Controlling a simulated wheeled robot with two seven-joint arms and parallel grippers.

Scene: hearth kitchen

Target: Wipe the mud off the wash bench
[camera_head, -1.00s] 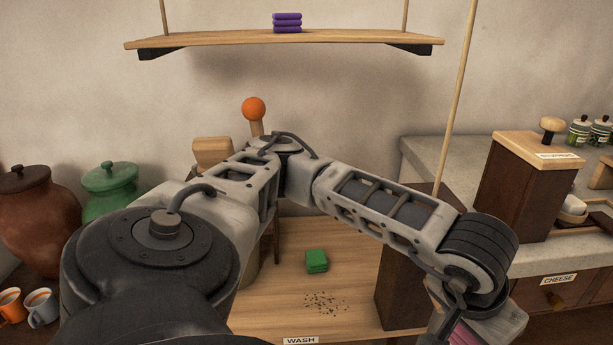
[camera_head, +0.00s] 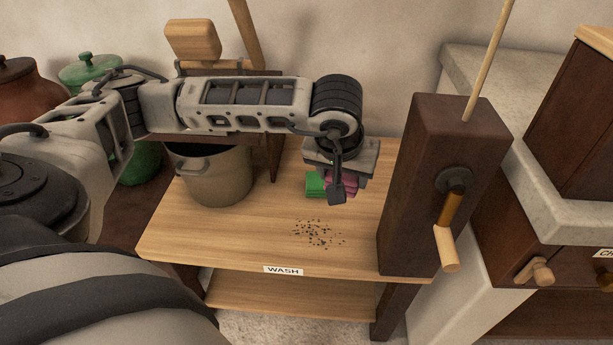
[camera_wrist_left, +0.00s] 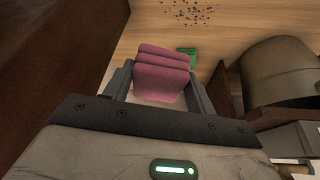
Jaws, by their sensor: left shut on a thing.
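The wash bench (camera_head: 190,231) is a light wooden top with a WASH label on its front edge. Dark specks of mud (camera_head: 318,234) lie on it near the front, and they show at the top of the left wrist view (camera_wrist_left: 188,12). My left gripper (camera_head: 339,190) is shut on a folded pink cloth (camera_wrist_left: 162,75) and holds it over the bench, behind the mud. A green folded cloth (camera_head: 314,185) lies on the bench just left of the pink one, partly hidden. My right gripper is not in view.
A dark wooden post with a crank handle (camera_head: 447,247) stands at the bench's right end. A beige pot (camera_head: 213,177) stands at the back left. A stone counter (camera_head: 545,190) is to the right. The bench's front left is clear.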

